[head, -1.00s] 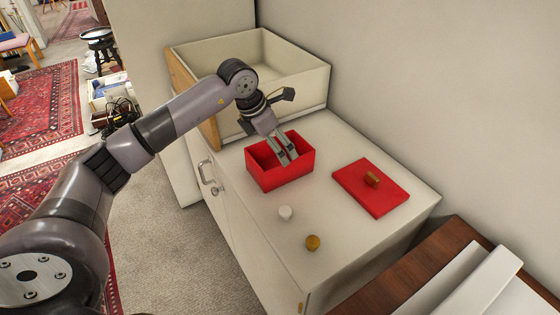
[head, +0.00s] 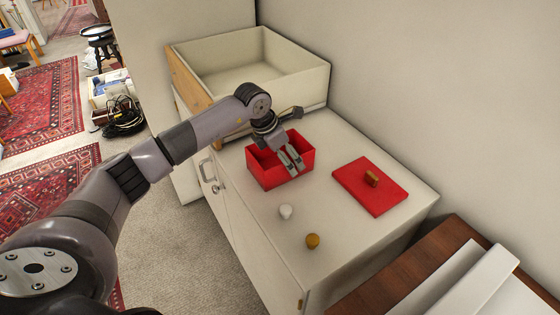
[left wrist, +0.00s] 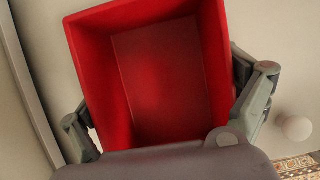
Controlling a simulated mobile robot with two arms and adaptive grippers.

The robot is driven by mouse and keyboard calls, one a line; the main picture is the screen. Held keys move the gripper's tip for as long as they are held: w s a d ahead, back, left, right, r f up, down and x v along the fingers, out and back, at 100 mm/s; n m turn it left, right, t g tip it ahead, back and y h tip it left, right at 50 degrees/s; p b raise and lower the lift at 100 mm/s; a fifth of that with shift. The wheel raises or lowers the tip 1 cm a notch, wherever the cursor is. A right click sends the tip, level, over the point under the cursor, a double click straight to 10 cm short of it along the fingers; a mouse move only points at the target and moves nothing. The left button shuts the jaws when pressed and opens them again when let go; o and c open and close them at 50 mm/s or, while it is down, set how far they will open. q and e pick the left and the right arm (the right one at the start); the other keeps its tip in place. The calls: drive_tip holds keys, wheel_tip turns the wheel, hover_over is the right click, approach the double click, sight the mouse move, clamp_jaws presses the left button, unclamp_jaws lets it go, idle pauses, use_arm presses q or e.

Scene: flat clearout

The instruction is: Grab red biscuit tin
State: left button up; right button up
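The red biscuit tin (head: 278,180) is an open, box-shaped tin standing on the cream cabinet top. It looks empty in the left wrist view (left wrist: 165,85), where it fills the middle. My left gripper (head: 293,163) is at the tin, reaching down over it from behind. In the left wrist view its fingers are spread, one on each side of the tin. A small gap shows beside the left finger; whether the right finger touches the wall I cannot tell. My right gripper is not in view.
A flat red piece (head: 362,196) with a brown knob-like object (head: 371,178) on it lies right of the tin. A white knob (head: 285,211) and a brown one (head: 312,241) stand in front. A large cream open box (head: 305,88) stands behind. A wall bounds the right.

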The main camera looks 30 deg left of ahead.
use_arm(q)
drive_tip(key=c, duration=1.1)
drive_tip(key=shift+r, duration=0.15)
